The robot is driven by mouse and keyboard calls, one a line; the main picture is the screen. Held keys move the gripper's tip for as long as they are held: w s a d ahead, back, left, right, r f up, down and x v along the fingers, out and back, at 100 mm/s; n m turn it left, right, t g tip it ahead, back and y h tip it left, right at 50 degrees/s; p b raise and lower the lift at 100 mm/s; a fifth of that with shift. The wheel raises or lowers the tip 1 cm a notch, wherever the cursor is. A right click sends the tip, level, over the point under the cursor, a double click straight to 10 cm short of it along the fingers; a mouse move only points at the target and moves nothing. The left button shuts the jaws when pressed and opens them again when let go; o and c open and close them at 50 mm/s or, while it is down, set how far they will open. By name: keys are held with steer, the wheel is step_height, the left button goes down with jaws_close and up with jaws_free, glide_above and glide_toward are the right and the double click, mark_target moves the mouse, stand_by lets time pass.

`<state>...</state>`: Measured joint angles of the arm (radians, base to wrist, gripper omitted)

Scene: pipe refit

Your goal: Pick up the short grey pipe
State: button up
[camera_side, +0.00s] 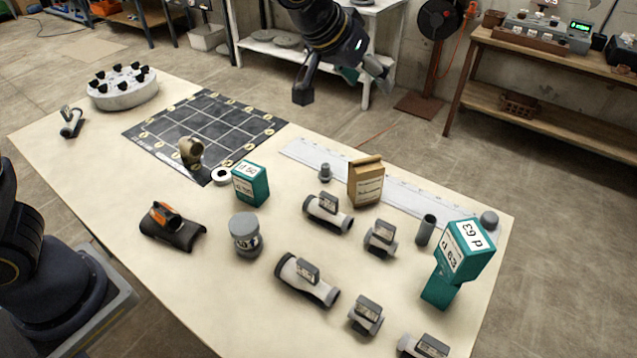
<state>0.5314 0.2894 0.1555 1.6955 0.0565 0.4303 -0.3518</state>
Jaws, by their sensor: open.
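A short grey pipe (425,230) stands upright on the right part of the table, between a grey fitting and a stack of teal boxes. It looks like a plain dark grey tube. My gripper (342,90) is open and empty in the air at the top middle of the view, beyond the table's back edge. It is well apart from the pipe, up and to its left. One finger points down on the left, the other spreads to the right.
Stacked teal boxes (466,245) and a brown carton (366,182) stand near the pipe. Several grey fittings (380,239) lie around it. A ruler strip (300,151) runs along the back edge. A gridded mat (212,128) and a round rack (124,95) are at left.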

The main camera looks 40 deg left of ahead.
steer(key=d+f+m+g, duration=0.1)
steer(key=d+f+m, duration=0.1)
steer(key=d+f, duration=0.8)
steer(key=m+g, duration=0.1)
glide_toward(427, 221)
steer(key=shift+m, duration=0.3)
steer(key=x, duration=0.7)
steer(key=shift+s+d, duration=0.15)
steer(key=shift+d, duration=0.1)
steer(key=shift+a+x, duration=0.15)
steer(key=shift+x, duration=1.2)
steer(key=shift+a+x, duration=0.15)
steer(key=shift+x, duration=1.25)
steer(key=shift+c, duration=0.3)
steer(key=c, duration=1)
